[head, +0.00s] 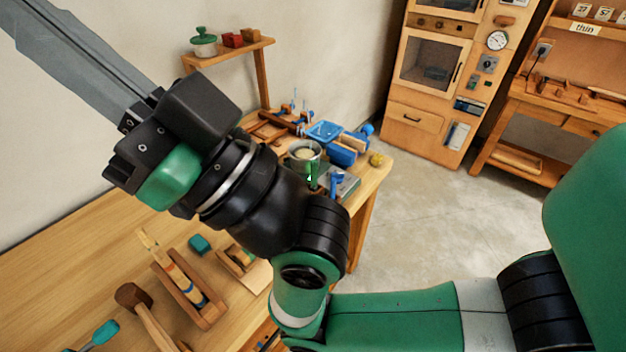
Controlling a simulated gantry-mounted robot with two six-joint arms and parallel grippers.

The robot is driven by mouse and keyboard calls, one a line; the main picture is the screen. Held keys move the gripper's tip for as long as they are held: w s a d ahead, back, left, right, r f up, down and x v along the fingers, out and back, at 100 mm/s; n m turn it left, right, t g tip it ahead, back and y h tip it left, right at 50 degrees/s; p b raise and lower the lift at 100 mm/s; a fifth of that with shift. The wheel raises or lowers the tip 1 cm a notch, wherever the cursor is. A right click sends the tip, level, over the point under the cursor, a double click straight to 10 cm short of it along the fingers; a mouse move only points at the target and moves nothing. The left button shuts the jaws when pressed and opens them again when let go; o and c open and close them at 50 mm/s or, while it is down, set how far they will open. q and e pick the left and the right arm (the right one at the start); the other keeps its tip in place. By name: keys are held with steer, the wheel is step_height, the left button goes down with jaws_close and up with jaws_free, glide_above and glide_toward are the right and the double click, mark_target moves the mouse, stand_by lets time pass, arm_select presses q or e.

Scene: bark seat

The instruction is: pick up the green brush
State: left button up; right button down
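An arm of mine comes in from the right and bends back to the upper left. Its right gripper (75,52) has long grey fingers that run out of the upper left corner, so the tips are cut off and I cannot tell whether they are apart. No brush is held in the visible part. A teal-green tool (101,334) lies at the bottom left edge of the workbench, partly cut off; it may be the green brush. A small upright green item (312,176) stands by a metal pot (303,157); I cannot tell what it is. My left gripper is out of view.
A small shelf (232,49) stands behind. My arm hides part of the bench.

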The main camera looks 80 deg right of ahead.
steer(key=c, duration=0.6)
jaws_free()
